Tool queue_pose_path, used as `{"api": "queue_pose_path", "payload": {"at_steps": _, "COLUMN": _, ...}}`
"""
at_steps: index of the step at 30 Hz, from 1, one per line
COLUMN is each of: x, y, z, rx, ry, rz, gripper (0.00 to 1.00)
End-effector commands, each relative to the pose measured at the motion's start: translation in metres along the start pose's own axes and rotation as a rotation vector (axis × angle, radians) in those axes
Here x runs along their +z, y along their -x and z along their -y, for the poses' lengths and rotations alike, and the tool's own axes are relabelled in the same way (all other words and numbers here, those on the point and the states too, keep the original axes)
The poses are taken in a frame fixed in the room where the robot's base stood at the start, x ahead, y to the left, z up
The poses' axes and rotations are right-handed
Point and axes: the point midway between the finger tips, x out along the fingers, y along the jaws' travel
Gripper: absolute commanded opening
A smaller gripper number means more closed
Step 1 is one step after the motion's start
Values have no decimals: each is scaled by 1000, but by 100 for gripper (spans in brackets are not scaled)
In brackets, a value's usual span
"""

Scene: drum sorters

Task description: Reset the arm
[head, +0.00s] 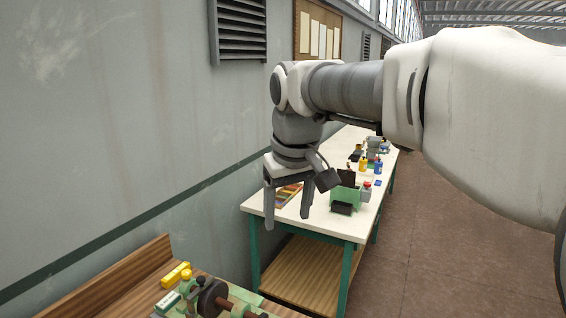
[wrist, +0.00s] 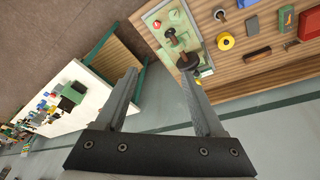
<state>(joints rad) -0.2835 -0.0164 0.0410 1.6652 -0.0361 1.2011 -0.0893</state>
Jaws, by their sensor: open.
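My gripper (head: 288,207) hangs at the end of my arm, fingers pointing down, in the middle of the head view. Its two fingers are apart with nothing between them. In the head view it appears in front of the left end of a white-topped table, and it touches nothing that I can see. In the wrist view my gripper (wrist: 158,88) shows its two fingers spread, with the floor seen between them. My forearm reaches in from the right and hides part of the room behind it.
A wooden bench (head: 125,288) at bottom left holds a green machine with a dark wheel (head: 211,298) and a yellow block (head: 176,274). The white table (head: 330,226) carries a green box (head: 345,196) and small items. A wall runs along the left. The floor at right is clear.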

Motion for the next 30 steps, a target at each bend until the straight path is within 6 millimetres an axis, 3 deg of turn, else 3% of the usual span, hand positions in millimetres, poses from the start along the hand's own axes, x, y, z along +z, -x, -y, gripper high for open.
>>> {"api": "queue_pose_path", "payload": {"at_steps": 1, "x": 20, "y": 6, "z": -9, "rx": 10, "ry": -34, "rz": -17, "gripper": 70}}
{"api": "queue_pose_path", "payload": {"at_steps": 8, "x": 104, "y": 12, "z": -33, "rx": 44, "ry": -174, "rz": -80, "gripper": 70}}
{"api": "queue_pose_path", "payload": {"at_steps": 12, "x": 156, "y": 5, "z": -40, "rx": 65, "ry": -260, "rz": -119, "gripper": 70}}
{"api": "queue_pose_path", "payload": {"at_steps": 18, "x": 215, "y": -13, "z": -41, "rx": 90, "ry": -358, "rz": -167, "gripper": 70}}
{"api": "queue_pose_path", "payload": {"at_steps": 24, "x": 240, "y": -25, "z": -40, "rx": 100, "ry": -403, "rz": -189, "gripper": 70}}
{"api": "queue_pose_path", "payload": {"at_steps": 30, "x": 243, "y": -27, "z": -39, "rx": 101, "ry": -408, "rz": -189, "gripper": 70}}
